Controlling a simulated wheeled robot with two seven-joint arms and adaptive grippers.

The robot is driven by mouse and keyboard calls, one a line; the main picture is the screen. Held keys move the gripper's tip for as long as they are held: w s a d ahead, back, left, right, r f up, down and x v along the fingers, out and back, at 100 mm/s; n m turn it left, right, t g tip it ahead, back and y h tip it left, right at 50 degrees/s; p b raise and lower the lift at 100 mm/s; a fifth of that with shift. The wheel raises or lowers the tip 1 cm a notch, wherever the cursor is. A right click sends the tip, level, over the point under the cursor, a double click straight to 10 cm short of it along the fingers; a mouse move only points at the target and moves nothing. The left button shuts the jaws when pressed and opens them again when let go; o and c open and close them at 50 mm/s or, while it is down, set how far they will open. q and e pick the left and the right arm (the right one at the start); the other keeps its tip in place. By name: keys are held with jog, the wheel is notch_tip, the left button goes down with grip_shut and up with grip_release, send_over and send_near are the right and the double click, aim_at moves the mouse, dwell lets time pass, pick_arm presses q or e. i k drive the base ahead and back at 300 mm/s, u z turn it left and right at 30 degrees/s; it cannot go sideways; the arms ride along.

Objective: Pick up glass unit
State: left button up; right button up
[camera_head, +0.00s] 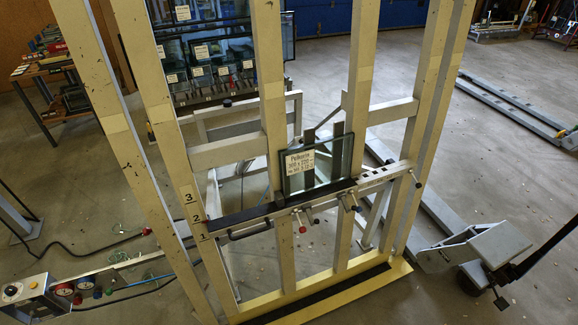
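The glass unit (332,165) is a small rectangular pane with dark edges and a white paper label on its left part. It stands nearly upright on the ledge (238,213) of the cream tilting frame (267,70), leaning against the frame's uprights. Other framing shows through the glass. Neither of my grippers shows in the head view, so no contact with the glass is visible.
Racked labelled panes (205,65) stand behind the frame. A shelf table (45,70) is at the upper left. A control box (35,298) with hoses is at the lower left. A pallet jack (475,250) stands at the right. Small clamps (303,218) line the ledge.

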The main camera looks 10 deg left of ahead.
aim_at(308, 167)
jog(key=z, duration=1.7)
jog(key=i, duration=1)
jog(key=u, duration=2.1)
